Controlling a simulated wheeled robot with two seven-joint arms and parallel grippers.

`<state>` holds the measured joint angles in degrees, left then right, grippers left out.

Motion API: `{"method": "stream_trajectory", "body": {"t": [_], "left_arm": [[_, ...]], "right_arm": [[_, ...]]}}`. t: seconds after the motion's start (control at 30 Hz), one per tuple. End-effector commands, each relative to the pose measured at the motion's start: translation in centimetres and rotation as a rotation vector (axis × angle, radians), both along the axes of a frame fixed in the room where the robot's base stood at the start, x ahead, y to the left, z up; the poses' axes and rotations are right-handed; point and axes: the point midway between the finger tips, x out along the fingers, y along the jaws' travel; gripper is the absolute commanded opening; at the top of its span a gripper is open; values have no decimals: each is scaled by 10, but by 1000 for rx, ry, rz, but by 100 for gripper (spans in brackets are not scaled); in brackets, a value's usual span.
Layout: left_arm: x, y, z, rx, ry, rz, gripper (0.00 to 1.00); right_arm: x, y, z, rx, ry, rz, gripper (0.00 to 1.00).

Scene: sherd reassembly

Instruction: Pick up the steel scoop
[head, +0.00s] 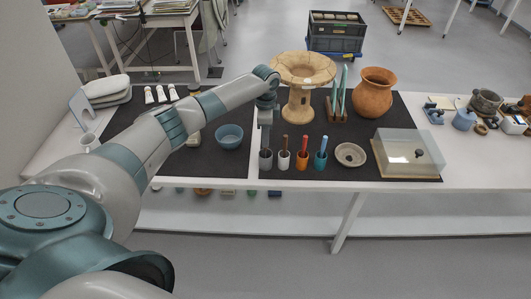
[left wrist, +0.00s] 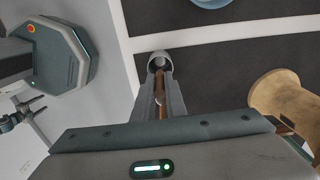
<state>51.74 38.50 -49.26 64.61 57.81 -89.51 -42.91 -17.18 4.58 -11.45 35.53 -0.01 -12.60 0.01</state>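My left gripper (head: 266,142) points straight down over the grey cup (head: 265,162) at the left end of a row of cups. In the left wrist view the gripper's two fingers (left wrist: 161,84) are close together on a slim tool with a brownish handle (left wrist: 161,104), which I take for the steel scoop. Its lower part reaches towards the grey cup (left wrist: 158,58); its end is hidden. In the head view the fingers cover the tool. My right gripper is not in view.
Beside the grey cup stand white (head: 284,162), orange (head: 302,162) and teal (head: 320,162) cups holding tools. A blue bowl (head: 229,136) is left, a beige dish (head: 350,155) right. A pale spool-shaped stand (head: 300,104) and clay pot (head: 374,94) stand behind; a clear case (head: 408,153) is further right.

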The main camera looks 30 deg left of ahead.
Motion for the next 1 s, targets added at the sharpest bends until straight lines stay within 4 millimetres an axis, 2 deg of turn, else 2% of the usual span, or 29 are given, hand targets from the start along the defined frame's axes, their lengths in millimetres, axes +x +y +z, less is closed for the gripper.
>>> {"method": "stream_trajectory", "body": {"t": [0.37,0.53,0.67,1.0], "left_arm": [[0,0,1,0,0,0,0],[1,0,10,-1,-3,0,0],[1,1,26,0,-4,-1,0],[1,0,80,-1,-3,0,0]], "right_arm": [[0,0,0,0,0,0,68],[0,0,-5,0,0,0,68],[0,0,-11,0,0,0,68],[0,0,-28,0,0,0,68]]}}
